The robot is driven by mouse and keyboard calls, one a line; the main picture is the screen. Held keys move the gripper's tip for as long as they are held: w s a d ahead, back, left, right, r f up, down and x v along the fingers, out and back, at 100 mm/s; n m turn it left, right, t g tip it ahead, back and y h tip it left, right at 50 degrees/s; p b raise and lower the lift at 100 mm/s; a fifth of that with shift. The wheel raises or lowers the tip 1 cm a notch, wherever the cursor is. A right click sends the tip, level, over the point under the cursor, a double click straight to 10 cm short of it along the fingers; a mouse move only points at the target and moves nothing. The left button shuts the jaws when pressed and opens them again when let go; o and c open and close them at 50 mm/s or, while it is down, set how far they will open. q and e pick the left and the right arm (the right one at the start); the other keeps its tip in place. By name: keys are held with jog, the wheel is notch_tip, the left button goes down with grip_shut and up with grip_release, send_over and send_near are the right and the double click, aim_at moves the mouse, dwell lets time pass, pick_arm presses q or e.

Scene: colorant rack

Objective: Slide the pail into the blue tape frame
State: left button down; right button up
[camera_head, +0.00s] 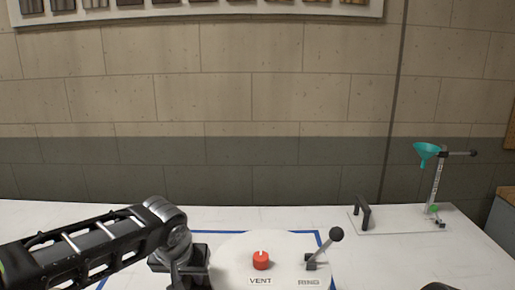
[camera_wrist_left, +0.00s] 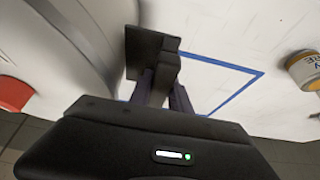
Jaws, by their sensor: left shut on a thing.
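The pail (camera_head: 228,262) is a white round drum seen from above. Its lid carries a red knob (camera_head: 261,260), the words VENT and RING, and a lever with a dark ball (camera_head: 336,234). The blue tape frame (camera_head: 321,240) shows on the table behind and on both sides of the pail; its near part is hidden. My left gripper (camera_head: 188,262) is at the pail's left side, shut on a dark block-like grip (camera_wrist_left: 150,50) there. My right gripper is not seen clearly.
A white board (camera_head: 388,222) with a black handle and a stand with a teal funnel (camera_head: 426,150) is at the back right. A can with a yellow label (camera_wrist_left: 303,70) stands outside the tape in the wrist view. The table's back left is clear.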

pick_arm(q)
jog(key=shift+r, duration=0.1)
jog(key=shift+w, duration=0.15)
jog(key=shift+w, duration=0.6)
jog(key=w+p, duration=0.2)
jog(key=w, duration=0.4)
jog(key=shift+w+p, duration=0.3)
jog(key=shift+p, duration=0.1)
jog(key=shift+w, duration=0.15)
dwell(0.3)
